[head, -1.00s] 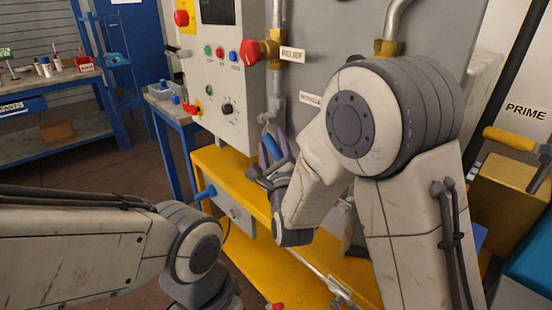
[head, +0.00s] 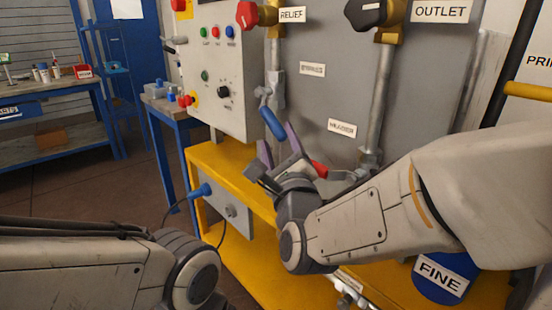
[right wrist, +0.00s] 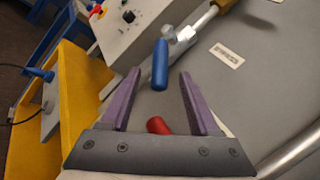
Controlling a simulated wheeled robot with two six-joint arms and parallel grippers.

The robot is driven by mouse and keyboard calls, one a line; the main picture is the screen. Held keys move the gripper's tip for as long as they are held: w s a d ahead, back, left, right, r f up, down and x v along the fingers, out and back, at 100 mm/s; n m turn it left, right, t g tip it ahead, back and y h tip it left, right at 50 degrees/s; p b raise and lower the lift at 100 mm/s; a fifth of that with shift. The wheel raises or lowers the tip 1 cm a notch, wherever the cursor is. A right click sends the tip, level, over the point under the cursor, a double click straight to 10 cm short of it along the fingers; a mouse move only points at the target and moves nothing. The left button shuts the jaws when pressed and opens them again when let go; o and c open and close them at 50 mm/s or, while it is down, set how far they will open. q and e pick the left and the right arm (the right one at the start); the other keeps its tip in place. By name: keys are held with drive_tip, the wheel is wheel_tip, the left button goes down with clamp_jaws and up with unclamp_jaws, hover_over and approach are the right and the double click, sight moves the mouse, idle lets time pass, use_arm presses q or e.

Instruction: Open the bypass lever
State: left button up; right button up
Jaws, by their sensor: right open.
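A blue-handled lever (head: 272,122) hangs from a metal valve on the grey panel, its handle slanting down. It also shows in the right wrist view (right wrist: 160,65), ahead of and between the purple fingers. A red-handled lever (head: 319,169) sits lower, beside my right gripper; its red end (right wrist: 158,125) shows between the finger bases in the wrist view.
The yellow stand (head: 228,170) with a grey box (head: 225,208) and blue plug lies below the panel. The control box (head: 218,80) is left of the levers. A vertical pipe (head: 378,100) under the OUTLET valve (head: 388,20) rises to the right.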

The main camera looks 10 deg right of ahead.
use_arm(q)
drive_tip(key=shift+f, duration=0.3)
